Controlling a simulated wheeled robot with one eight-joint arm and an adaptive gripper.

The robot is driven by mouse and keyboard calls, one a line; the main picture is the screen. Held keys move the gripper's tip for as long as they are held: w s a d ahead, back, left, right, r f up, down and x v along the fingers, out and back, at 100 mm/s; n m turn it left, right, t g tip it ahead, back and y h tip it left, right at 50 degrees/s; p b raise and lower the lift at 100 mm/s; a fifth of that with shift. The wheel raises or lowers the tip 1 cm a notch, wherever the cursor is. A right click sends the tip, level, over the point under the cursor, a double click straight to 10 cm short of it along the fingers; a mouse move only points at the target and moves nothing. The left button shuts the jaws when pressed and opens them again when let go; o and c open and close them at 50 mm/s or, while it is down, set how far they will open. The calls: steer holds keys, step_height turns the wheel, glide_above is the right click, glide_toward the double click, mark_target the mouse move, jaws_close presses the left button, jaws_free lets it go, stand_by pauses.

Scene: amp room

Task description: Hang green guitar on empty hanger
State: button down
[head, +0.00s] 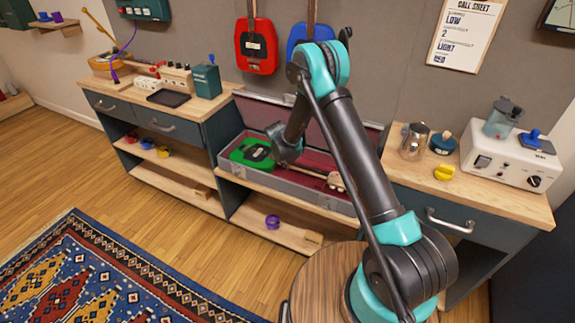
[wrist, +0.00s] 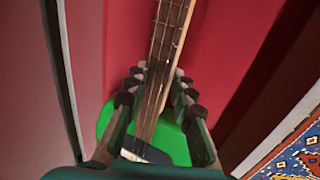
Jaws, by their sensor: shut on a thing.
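The green guitar (head: 250,155) lies in an open grey case with red lining (head: 290,190). Its body is at the left and its neck runs right to a pale headstock (head: 336,181). My gripper (wrist: 158,85) is shut on the guitar's neck just above the body; the green body (wrist: 174,143) shows behind the fingers in the wrist view. In the head view my arm comes down over the case and the fingertips are hard to see. A red guitar (head: 256,47) and a blue guitar (head: 297,36) hang on the wall. I cannot make out an empty hanger.
The case sits on a low shelf between two wooden-topped cabinets. The right top holds a metal jug (head: 414,141), a yellow knob-like item (head: 444,172) and a white appliance (head: 510,160). A round wooden stool (head: 318,285) stands in front. A patterned rug (head: 110,270) covers the floor.

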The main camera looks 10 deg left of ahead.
step_height(320, 180, up, 12)
stand_by(2.3)
stand_by(0.3)
steer(key=s+a, duration=0.2)
steer(key=s, duration=0.5)
steer(key=shift+s+a, duration=0.3)
steer(key=shift+a, duration=0.05)
stand_by(0.6)
